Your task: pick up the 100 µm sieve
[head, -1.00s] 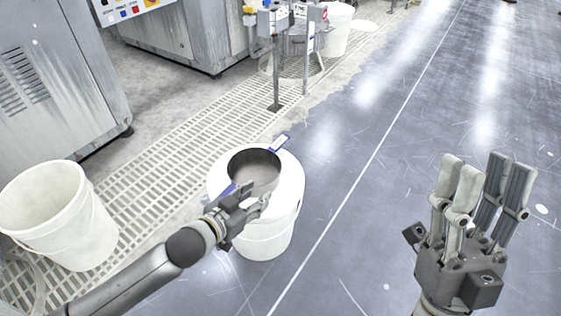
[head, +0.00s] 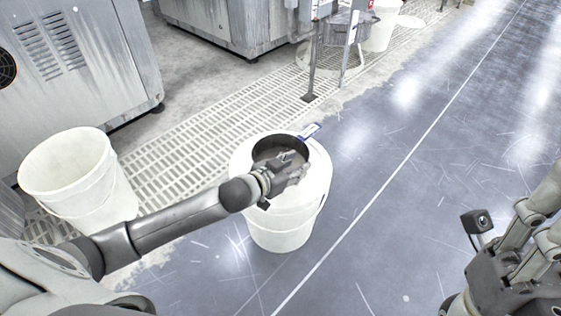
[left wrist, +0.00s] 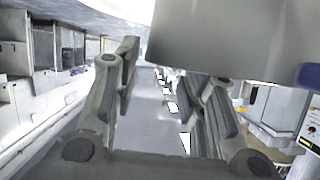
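The sieve (head: 268,146), a dark round pan with a metal wall, sits on top of a white lidded bucket (head: 280,232). Its mesh size cannot be read. My left gripper (head: 292,167) is at the sieve's near right side and covers part of it. In the left wrist view the sieve's grey wall (left wrist: 225,35) fills the upper right, close to the fingers, and hides part of the right finger. The left gripper's fingers (left wrist: 165,85) are apart; contact with the sieve cannot be told. My right gripper (head: 530,225) is open and empty at the right edge, partly cut off.
A blue-and-white tag (head: 310,131) lies at the bucket top's far edge. An open white bucket (head: 75,190) stands at the left. Grey machines (head: 75,60) and a floor grating (head: 195,140) lie behind. The blue floor (head: 400,190) to the right is clear.

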